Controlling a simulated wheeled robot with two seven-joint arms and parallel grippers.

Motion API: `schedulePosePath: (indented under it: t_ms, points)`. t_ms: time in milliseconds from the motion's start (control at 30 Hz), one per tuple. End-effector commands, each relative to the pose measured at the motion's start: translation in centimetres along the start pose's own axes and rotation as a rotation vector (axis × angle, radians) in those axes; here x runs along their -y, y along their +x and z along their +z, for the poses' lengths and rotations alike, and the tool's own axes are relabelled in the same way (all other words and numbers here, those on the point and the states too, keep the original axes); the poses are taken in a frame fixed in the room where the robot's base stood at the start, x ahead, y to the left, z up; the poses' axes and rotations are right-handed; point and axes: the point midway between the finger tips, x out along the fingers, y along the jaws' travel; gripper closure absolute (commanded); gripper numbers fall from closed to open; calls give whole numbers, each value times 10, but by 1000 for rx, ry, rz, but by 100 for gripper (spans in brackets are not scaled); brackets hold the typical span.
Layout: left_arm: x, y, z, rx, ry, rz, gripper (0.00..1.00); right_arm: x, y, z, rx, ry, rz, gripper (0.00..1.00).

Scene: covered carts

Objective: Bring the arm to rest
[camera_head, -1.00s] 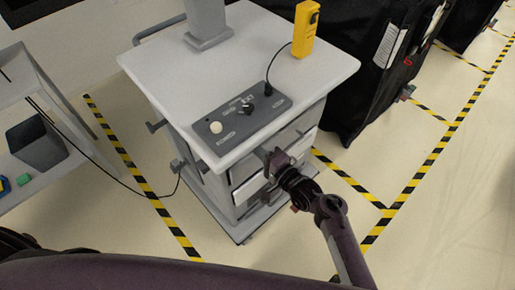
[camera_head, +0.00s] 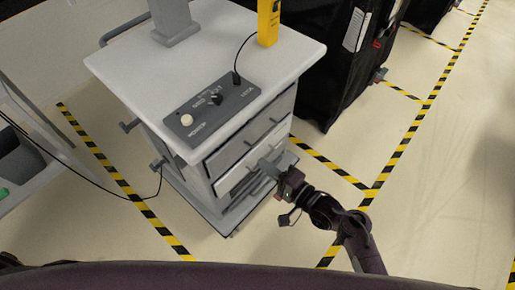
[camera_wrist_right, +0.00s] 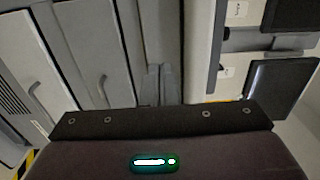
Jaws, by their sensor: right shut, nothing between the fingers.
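My right arm comes up from the bottom of the head view. Its gripper (camera_head: 274,170) is shut and empty in front of the cart's drawers. I cannot tell whether it touches a drawer front. My left gripper is not in view.
A grey drawer cart (camera_head: 240,50) carries a control box (camera_head: 211,108) and a yellow handheld device (camera_head: 268,22). A black covered cart (camera_head: 335,75) stands behind it. A shelf (camera_head: 45,180) is at left. Striped floor tape (camera_head: 420,113) borders clear floor at right.

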Motion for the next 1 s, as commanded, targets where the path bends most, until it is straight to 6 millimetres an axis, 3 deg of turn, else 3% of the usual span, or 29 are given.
schedulePosePath:
  t_ms: [267, 367, 467, 567, 667, 800, 867, 1000]
  points:
    - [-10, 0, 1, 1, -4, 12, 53, 0, -3, 0, 0, 0, 1, 100]
    - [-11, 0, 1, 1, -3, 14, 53, -14, -5, -2, -15, -18, 32, 100]
    - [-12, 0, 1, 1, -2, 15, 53, -56, -14, -6, -53, -74, 127, 100]
    - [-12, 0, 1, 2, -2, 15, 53, -120, -35, -8, -88, -173, 288, 100]
    - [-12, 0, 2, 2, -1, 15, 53, -190, -69, -4, -90, -286, 482, 100]
    - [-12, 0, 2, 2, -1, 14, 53, -276, -131, 14, -26, -434, 753, 100]
    - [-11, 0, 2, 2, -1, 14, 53, -309, -162, 25, 26, -492, 866, 100]
    - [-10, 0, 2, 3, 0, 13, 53, -370, -243, 58, 195, -609, 1112, 100]
